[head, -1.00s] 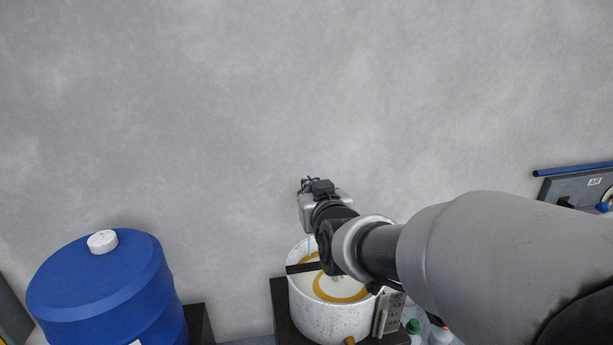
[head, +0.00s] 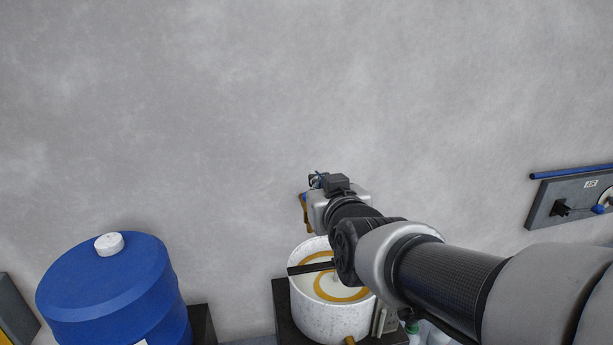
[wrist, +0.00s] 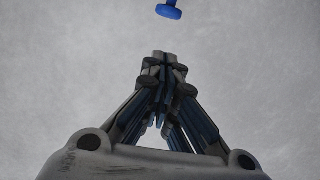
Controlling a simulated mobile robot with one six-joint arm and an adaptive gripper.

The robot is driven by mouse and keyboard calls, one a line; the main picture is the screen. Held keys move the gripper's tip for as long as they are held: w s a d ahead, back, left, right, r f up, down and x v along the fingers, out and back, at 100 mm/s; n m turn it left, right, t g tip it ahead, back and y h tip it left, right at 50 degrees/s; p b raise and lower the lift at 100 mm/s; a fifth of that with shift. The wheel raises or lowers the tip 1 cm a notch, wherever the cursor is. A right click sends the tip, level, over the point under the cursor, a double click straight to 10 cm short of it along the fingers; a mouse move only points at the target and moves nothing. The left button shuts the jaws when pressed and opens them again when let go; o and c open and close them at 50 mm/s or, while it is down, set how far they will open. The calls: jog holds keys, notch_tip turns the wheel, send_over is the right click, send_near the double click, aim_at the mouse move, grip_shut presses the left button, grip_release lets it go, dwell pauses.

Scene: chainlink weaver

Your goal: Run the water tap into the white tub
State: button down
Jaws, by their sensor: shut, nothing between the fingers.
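The white tub (head: 315,318) stands below my arm in the head view, with a speckled wall and a yellow ring inside. My arm hides part of its right side. A brass-coloured piece with a bit of blue, apparently the tap (head: 304,213), shows above the tub, mostly hidden behind my wrist. In the wrist view a blue knob, apparently the tap's handle (wrist: 169,11), is at the top edge, beyond my fingertips and apart from them in the picture. My gripper (wrist: 165,58) is shut and empty. I cannot tell whether water runs.
A dark bar (head: 305,269) lies across the tub's rim. A big blue barrel (head: 110,295) with a white cap stands at the left. A grey panel marked AIR (head: 600,190) is on the wall at the right, below a blue pipe (head: 570,171). The wall above is bare.

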jog(key=v, duration=0.3)
jog(key=shift+s, duration=0.1)
